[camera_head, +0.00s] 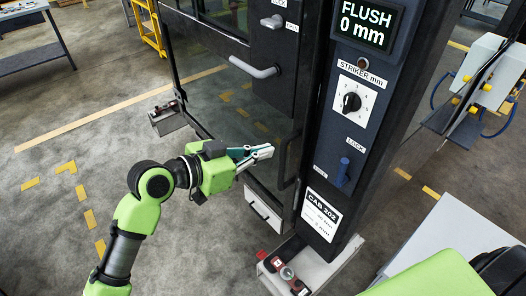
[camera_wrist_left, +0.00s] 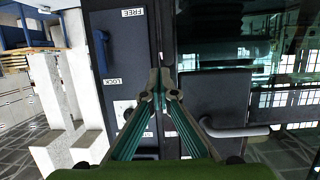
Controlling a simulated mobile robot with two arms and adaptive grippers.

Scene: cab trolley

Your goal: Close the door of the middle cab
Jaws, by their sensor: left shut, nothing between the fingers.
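The cab door (camera_head: 222,100) is a dark-framed glass door with a grey lever handle (camera_head: 255,69). Its right edge lies close along the dark post (camera_head: 395,120); the display (camera_head: 366,24) on the post reads FLUSH 0 mm. A label (camera_head: 321,214) reads CAB 202. My left gripper (camera_head: 270,152) is shut and empty, in front of the lower door, near a black vertical bar (camera_head: 287,163); contact cannot be told. In the left wrist view its fingertips (camera_wrist_left: 160,80) meet before the door edge, with the lever handle (camera_wrist_left: 235,129) to the right. My right gripper is out of view.
A blue lever (camera_head: 343,172) sits between the LOCK and FREE labels on the post, below the striker dial (camera_head: 350,102). A small lock knob (camera_head: 272,22) is above the door handle. A grey ledge (camera_head: 318,262) juts out below. Floor at left is open.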

